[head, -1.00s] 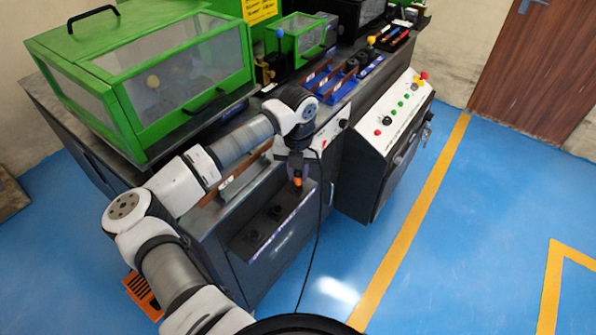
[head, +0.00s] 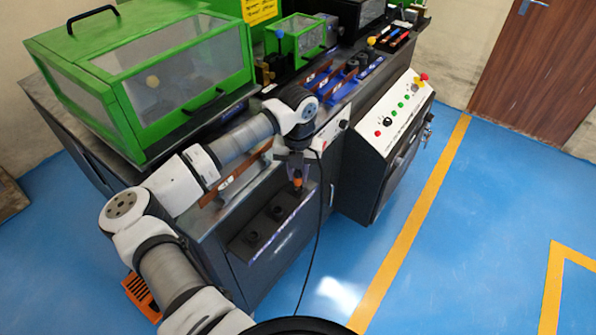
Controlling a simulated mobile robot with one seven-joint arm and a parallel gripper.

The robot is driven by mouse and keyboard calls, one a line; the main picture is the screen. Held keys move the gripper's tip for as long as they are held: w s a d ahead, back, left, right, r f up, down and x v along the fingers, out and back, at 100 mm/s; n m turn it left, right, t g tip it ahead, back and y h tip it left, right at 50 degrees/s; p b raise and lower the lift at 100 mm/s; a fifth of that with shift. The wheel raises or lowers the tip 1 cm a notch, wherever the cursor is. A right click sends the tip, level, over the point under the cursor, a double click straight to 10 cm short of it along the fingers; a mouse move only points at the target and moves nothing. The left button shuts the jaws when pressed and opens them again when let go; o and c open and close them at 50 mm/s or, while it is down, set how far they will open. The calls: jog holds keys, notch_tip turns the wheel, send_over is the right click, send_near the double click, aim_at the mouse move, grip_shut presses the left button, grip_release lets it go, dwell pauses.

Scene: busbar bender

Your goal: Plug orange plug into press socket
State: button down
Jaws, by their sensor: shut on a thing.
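My gripper (head: 296,175) is shut on the orange plug (head: 297,184), in the middle of the head view. It points down over the right end of the dark socket ledge on the front of the bench. Two black sockets show on this ledge, a middle one (head: 277,212) and a left one (head: 251,237). The plug is right at the ledge's right end, where a dark part shows just under it. I cannot tell whether the plug touches or sits in a socket there. A black cable (head: 319,225) hangs from near my gripper to the floor.
A machine with a green-framed clear guard (head: 165,95) stands behind my arm. A sloped control panel (head: 390,125) with buttons is to the right. An orange crate (head: 140,292) is on the floor at lower left. The blue floor (head: 470,220) at right is clear.

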jog(key=shift+f+b, duration=1.05)
jog(key=shift+f, duration=0.2)
jog(key=c, duration=1.2)
grip_release()
notch_tip(320, 180, up, 14)
jog(key=p, duration=0.6)
jog(key=shift+f, duration=0.1)
